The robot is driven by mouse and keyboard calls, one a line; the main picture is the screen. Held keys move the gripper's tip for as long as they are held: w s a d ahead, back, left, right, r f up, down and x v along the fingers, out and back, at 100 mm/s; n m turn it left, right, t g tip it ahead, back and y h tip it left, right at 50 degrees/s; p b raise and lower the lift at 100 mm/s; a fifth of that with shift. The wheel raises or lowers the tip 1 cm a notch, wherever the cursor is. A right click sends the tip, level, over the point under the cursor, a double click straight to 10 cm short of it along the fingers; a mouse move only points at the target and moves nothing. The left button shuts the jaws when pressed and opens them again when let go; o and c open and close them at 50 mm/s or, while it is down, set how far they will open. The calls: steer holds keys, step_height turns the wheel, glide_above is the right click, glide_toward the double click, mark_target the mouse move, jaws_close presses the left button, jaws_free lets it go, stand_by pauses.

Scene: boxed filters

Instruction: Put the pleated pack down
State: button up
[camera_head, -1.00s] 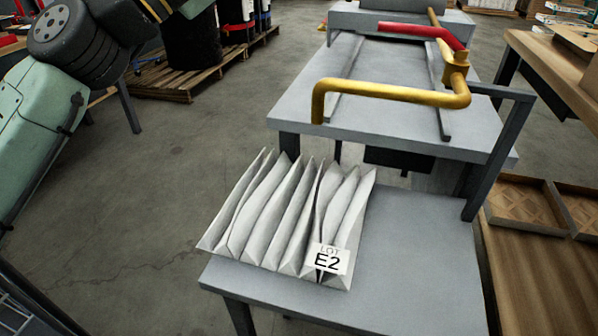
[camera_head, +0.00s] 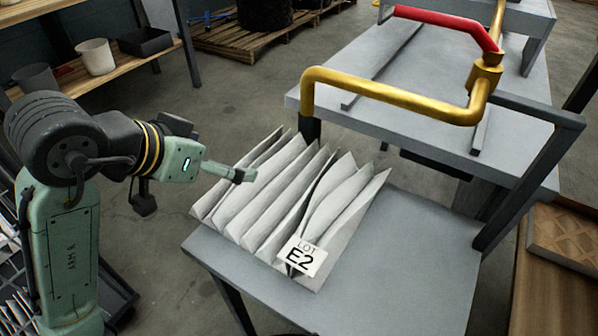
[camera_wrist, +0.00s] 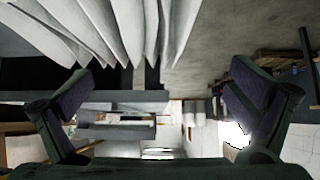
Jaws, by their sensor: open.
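The pleated pack (camera_head: 290,200), a row of white pointed folds with a label reading "LOT E2", rests on a low grey stand (camera_head: 390,270). Its left end reaches the stand's left edge and seems to jut slightly past it. My gripper (camera_head: 243,175) is at the pack's left side in the head view, its fingers seen edge-on against the folds; contact cannot be told. In the wrist view my open fingers (camera_wrist: 160,75) stand wide apart with nothing between them. The pack's folds (camera_wrist: 120,35) fill the top of that view, beyond the fingertips.
A yellow pipe (camera_head: 390,95) with a red handle (camera_head: 440,27) stands over the higher grey table (camera_head: 400,130) behind the pack. A dark frame post (camera_head: 520,190) rises at the right. The stand's right part is bare.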

mark_target(255, 168)
steer(key=x, duration=0.4)
steer(key=shift+s+f, duration=0.2)
steer(key=shift+f, duration=0.25)
steer(key=shift+x, duration=3.2)
steer(key=shift+w+r, duration=0.1)
steer(key=c, duration=0.8)
steer(key=shift+c, duration=0.2)
